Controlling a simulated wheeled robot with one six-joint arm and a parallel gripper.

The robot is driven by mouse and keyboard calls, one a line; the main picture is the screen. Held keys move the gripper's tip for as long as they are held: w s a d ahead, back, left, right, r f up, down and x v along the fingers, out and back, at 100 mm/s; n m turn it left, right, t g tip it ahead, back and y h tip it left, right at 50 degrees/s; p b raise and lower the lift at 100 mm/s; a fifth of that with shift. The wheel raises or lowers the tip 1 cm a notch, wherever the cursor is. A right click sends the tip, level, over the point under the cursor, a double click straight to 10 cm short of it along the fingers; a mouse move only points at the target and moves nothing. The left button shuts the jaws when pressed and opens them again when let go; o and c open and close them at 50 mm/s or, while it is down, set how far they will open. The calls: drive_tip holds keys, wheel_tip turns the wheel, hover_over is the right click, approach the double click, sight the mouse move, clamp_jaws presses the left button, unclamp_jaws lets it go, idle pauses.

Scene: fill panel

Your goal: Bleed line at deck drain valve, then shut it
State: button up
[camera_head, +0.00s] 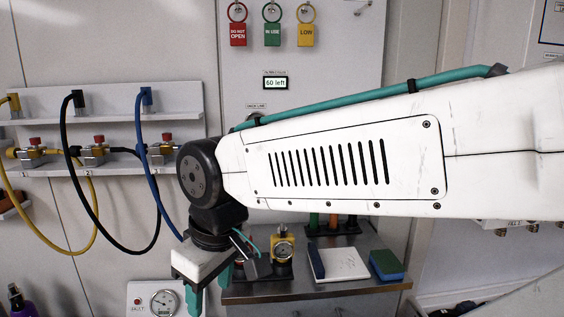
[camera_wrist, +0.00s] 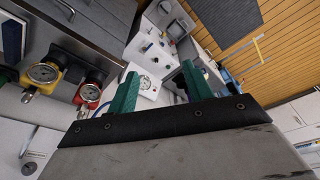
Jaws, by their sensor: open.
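My gripper (camera_head: 208,288) hangs below my arm in the head view, with its two green fingers apart and nothing seen between them. In the wrist view my gripper (camera_wrist: 160,85) is also open, its fingers either side of a white panel with a round dial (camera_wrist: 148,84) farther off. That white panel with its gauge (camera_head: 163,302) is low at the bottom edge of the head view, just left of the fingers. I cannot pick out the deck drain valve for certain in either view. My arm covers the middle and right of the head view.
Yellow, black and blue hoses (camera_head: 158,195) hang from a wall rack (camera_head: 187,100) at left, above red-topped valves. A yellow-bodied gauge (camera_head: 283,249) stands on a metal counter (camera_head: 330,288) right of my gripper. A display (camera_head: 275,83) reads "60 left". Coloured tags hang above it.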

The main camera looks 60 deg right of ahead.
drive_tip(key=w+d+r+n+t+h, duration=0.15)
drive_tip(key=w+d+n+t, duration=0.3)
drive_tip(key=w+d, duration=0.45)
drive_tip(key=w+d+r+n+t+h, duration=0.1)
drive_tip(key=w+d+n+t+h, duration=0.4)
drive_tip(key=w, duration=0.7)
drive_tip(key=d+r+n+h, duration=0.1)
drive_tip(key=d+n+h, duration=0.1)
drive_tip(key=d, duration=0.6)
drive_tip(key=w+d+r+n+g+h, duration=0.1)
drive_tip(key=d+n+h, duration=0.1)
drive_tip(key=d, duration=0.6)
drive_tip(key=d+r+n+h, duration=0.1)
drive_tip(key=d+h, duration=0.3)
drive_tip(key=d, duration=0.5)
drive_tip(key=shift+w+n, duration=0.4)
drive_tip(key=shift+n, duration=0.05)
drive_tip(key=c, duration=1)
